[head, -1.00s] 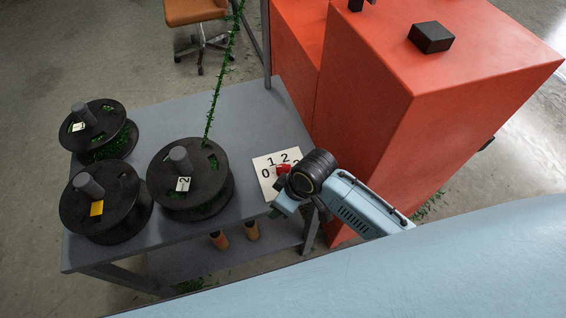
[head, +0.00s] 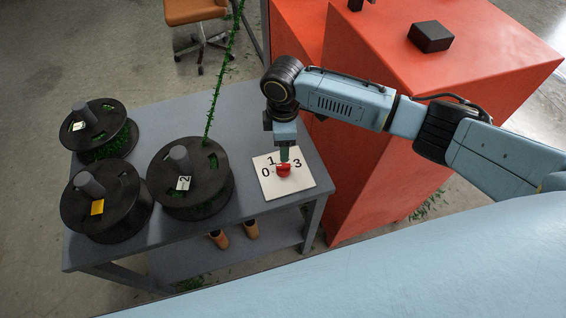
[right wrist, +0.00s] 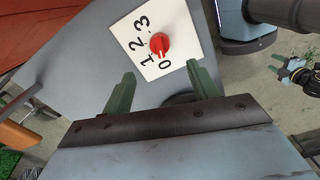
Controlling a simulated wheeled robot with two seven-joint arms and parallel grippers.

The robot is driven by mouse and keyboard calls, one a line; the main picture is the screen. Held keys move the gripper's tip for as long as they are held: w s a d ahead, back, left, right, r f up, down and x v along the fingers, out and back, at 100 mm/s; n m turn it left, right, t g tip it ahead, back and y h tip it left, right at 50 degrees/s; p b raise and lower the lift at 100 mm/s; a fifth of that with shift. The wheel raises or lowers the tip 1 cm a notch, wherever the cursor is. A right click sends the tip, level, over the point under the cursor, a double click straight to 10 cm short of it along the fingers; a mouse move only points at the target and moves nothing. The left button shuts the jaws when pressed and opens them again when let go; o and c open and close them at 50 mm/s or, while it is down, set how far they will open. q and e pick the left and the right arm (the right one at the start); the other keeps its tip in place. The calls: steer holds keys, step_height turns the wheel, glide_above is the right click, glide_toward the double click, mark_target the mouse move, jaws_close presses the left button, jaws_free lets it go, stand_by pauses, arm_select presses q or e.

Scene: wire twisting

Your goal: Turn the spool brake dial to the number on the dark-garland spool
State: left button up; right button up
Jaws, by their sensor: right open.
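The brake dial is a red knob (head: 284,169) on a white plate (head: 306,183) marked 0 to 3. In the right wrist view the knob (right wrist: 160,46) sits beside the printed numbers; I cannot tell for certain where it points. My right gripper (head: 284,152) points down just behind the knob and hides the 2 in the head view. Its fingers are apart and empty in the right wrist view (right wrist: 160,80). The middle spool (head: 205,172) has dark green garland and a white label reading 2. What seems to be my left gripper (right wrist: 285,70) shows small at the right edge.
A front-left spool (head: 120,185) has a yellow label, and a back-left spool (head: 106,118) holds green garland with a white label. They stand on a grey table (head: 240,110). A garland strand (head: 215,95) rises from the middle spool. Large orange blocks (head: 390,150) stand at right.

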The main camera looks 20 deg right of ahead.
mark_target(283, 166)
step_height(283, 166, down, 10)
steer(key=shift+f+b, duration=0.25)
steer(key=shift+b, duration=0.55)
steer(key=c, duration=1)
